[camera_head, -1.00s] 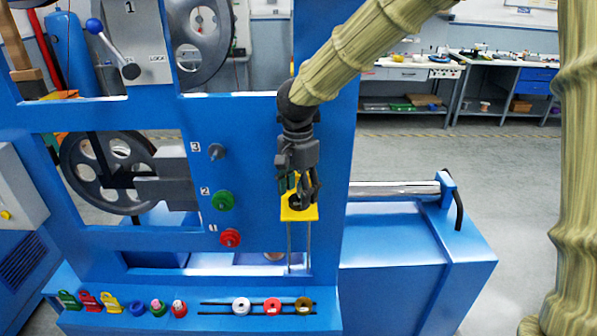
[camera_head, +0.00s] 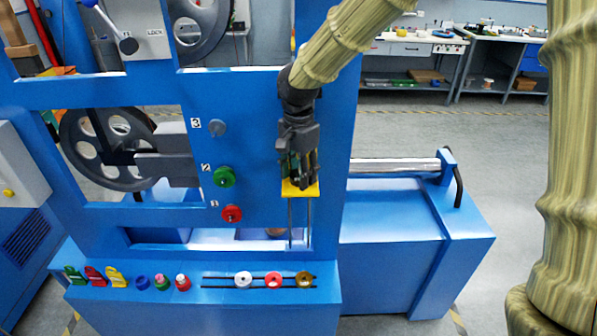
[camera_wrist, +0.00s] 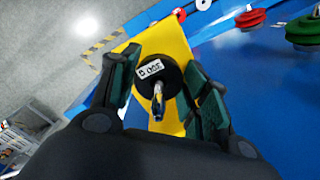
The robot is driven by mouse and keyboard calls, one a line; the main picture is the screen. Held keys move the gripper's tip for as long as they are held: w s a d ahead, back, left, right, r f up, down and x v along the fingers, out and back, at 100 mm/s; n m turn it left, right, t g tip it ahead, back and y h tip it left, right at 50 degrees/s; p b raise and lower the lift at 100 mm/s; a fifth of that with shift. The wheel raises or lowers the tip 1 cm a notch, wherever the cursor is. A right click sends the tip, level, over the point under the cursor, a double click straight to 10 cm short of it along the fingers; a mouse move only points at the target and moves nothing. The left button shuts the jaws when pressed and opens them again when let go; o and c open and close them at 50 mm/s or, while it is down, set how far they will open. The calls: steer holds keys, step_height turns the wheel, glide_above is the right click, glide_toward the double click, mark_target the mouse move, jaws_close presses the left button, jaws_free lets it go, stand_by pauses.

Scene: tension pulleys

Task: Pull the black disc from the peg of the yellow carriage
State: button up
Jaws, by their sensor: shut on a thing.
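The yellow carriage (camera_head: 291,190) sits on two thin vertical rods on the blue panel. In the wrist view the carriage (camera_wrist: 172,44) is a yellow plate behind the black disc (camera_wrist: 172,82), which bears a white label. A metallic peg end (camera_wrist: 158,105) shows at the disc's middle. The disc appears to be on the peg. My gripper (camera_wrist: 160,72) has one finger on each side of the disc and is shut on it. In the head view my gripper (camera_head: 298,182) hides the disc and much of the carriage.
A green knob (camera_head: 224,177) and a red knob (camera_head: 232,213) are on the panel left of my gripper, with a grey one (camera_head: 217,127) above. A blue ledge (camera_head: 205,296) below holds coloured tags and small discs. The floor at right is clear.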

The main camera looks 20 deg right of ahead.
steer(key=shift+r+p, duration=1.9)
steer(key=shift+p, duration=0.45)
stand_by(1.5)
steer(key=shift+r+p, duration=0.85)
steer(key=shift+p, duration=0.1)
steer(key=shift+r+p, duration=0.45)
steer(key=shift+r, duration=0.25)
steer(key=shift+r, duration=0.15)
steer(key=shift+r, duration=0.75)
steer(key=shift+r, duration=2)
